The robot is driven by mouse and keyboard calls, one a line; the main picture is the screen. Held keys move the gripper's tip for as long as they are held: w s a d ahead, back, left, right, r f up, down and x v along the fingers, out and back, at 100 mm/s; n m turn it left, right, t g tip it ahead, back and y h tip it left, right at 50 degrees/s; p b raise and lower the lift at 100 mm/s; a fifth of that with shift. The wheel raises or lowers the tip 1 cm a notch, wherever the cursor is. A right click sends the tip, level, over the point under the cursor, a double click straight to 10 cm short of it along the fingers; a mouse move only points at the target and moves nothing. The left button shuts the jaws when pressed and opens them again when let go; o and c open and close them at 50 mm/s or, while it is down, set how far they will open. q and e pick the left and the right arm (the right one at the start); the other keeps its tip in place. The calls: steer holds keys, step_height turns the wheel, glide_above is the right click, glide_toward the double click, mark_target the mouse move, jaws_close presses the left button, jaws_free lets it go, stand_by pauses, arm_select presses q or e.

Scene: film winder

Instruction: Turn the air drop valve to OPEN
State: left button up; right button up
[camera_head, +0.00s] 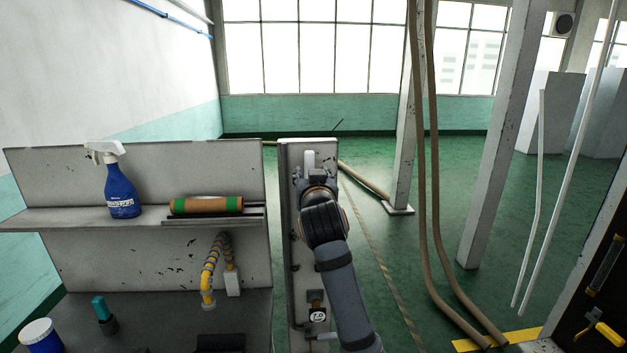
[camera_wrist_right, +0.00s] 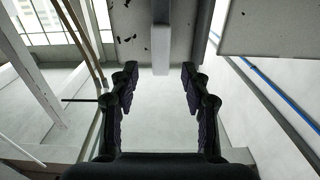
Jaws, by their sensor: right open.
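The air drop valve is not certain to me. A pale upright panel (camera_head: 290,165) carries a light grey bar (camera_head: 310,158) near its top and a brass fitting with a small square dial (camera_head: 317,316) low down. My right gripper (camera_head: 315,172) is in front of the panel's top, just below the bar in the picture. In the right wrist view my right gripper (camera_wrist_right: 159,78) is open, with nothing between its fingers, and the light bar (camera_wrist_right: 160,48) is beyond the fingertips, lined up with the gap. My arm hides much of the panel. My left gripper is not in view.
A grey shelf (camera_head: 60,218) on the left holds a blue spray bottle (camera_head: 122,190) and a brown roll with green ends (camera_head: 205,205). A yellow coiled hose (camera_head: 208,275) hangs below. Brown hoses (camera_head: 434,200) hang at right. Green floor (camera_head: 375,160) beyond is mostly open.

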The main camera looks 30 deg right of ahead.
steer(key=v, duration=0.4)
steer(key=shift+s+a, duration=0.1)
steer(key=shift+s, duration=0.1)
stand_by(0.4)
